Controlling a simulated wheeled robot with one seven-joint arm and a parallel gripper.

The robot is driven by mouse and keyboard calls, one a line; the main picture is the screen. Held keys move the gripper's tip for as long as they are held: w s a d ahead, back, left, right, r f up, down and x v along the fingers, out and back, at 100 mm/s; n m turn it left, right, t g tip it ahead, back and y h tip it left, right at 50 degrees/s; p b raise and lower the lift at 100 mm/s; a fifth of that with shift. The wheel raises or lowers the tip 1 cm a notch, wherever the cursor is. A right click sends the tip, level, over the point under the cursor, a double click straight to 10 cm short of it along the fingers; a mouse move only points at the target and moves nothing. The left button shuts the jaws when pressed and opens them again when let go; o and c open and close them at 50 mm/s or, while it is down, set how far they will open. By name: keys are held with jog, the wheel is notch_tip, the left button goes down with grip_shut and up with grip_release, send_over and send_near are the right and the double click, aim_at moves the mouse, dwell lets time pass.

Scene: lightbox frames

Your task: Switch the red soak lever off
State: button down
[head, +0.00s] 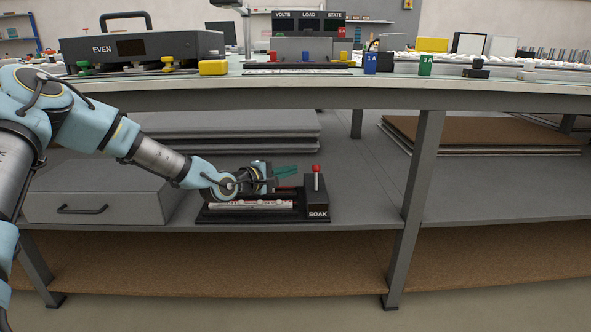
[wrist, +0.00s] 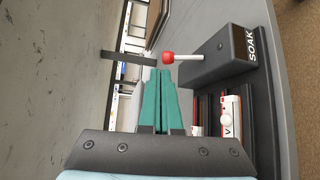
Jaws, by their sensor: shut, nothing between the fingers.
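The red-knobbed soak lever (head: 316,175) stands upright on a dark box marked SOAK (head: 318,199), on the lower shelf of the bench. In the wrist view the red knob (wrist: 168,58) on its pale stem lies just beyond the fingertips, with the SOAK box (wrist: 225,58) to its right. My gripper (head: 296,172) has green fingers, shut and empty, left of the lever in the head view. A gap shows between fingertips and lever there. In the wrist view the fingers (wrist: 160,72) point toward the knob; whether they touch it I cannot tell.
The SOAK box shares a black base (head: 262,217) with a white device marked V (wrist: 231,120), under my gripper. A grey drawer box (head: 100,192) stands at left, and grey sheets (head: 230,125) lie behind. A bench leg (head: 421,165) rises at right. The tabletop (head: 330,88) is overhead.

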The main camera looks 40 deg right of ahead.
jog(key=a+r+p, duration=0.1)
jog(key=a+r, duration=0.1)
jog(key=a, duration=0.4)
dwell(0.5)
